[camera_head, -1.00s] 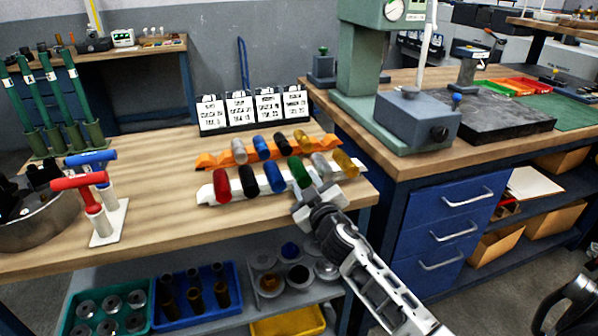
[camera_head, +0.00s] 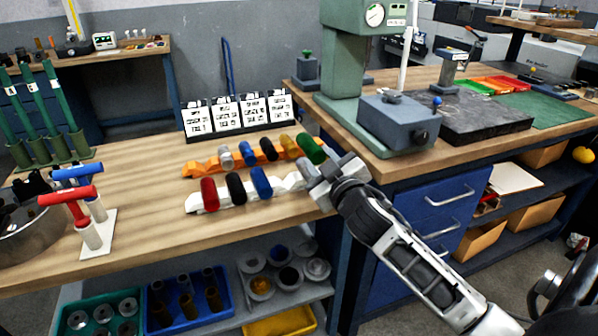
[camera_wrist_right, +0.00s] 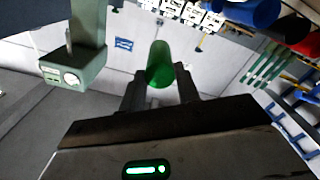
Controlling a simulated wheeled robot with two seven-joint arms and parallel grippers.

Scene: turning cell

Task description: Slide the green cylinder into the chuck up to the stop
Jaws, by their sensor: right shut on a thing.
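The green cylinder (camera_head: 311,150) is held in my right gripper (camera_head: 322,168), lifted above the right end of the white rack (camera_head: 208,208). In the right wrist view the green cylinder (camera_wrist_right: 160,64) sticks out beyond the two dark fingers of my right gripper (camera_wrist_right: 160,85), which is shut on it. I cannot make out the chuck in either view. My left gripper is not in view.
Red (camera_head: 209,194), black (camera_head: 235,188) and blue (camera_head: 261,182) cylinders lie on the white rack; my gripper covers its right end. An orange rack (camera_head: 200,169) behind holds several cylinders. A green press (camera_head: 343,60) and grey block (camera_head: 398,122) stand at the right.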

